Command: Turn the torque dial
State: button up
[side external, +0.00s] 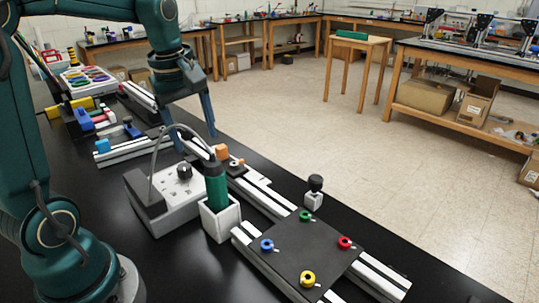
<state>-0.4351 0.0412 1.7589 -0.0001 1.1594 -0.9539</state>
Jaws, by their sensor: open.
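The torque dial (184,171) is a small black knob on top of a light grey control box (168,205) with dark markings around it. The box stands on the black bench, left of a green cylindrical tool (216,186) seated in a white holder (221,219). A grey cable arcs from the box to the tool's top. My gripper (194,138) is above and slightly behind the dial in the picture, fingers pointing down, apart and empty. It appears not to touch the dial, but its exact height over it is hard to judge.
A dark plate (299,255) with coloured rings on pale rails lies at the front right. A black-topped knob piece (314,192) stands behind it. An orange block (222,152) sits near the gripper. Blue, red and yellow parts (82,119) crowd the far left bench.

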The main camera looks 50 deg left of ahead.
aim_at(184, 166)
jog(key=a+f+n, duration=0.1)
jog(key=a, duration=0.1)
jog(key=a+f+n+g, duration=0.1)
jog(key=a+f, duration=0.1)
jog(key=a+f+n, duration=0.1)
jog(key=a+f, duration=0.1)
jog(key=shift+a+f+g+h, duration=0.1)
jog(key=shift+a+g+h, duration=0.25)
jog(key=shift+g+h, duration=0.05)
jog(key=shift+s+a+f, duration=0.2)
jog(key=shift+f, duration=2.55)
jog(key=shift+c, duration=0.3)
grip_shut()
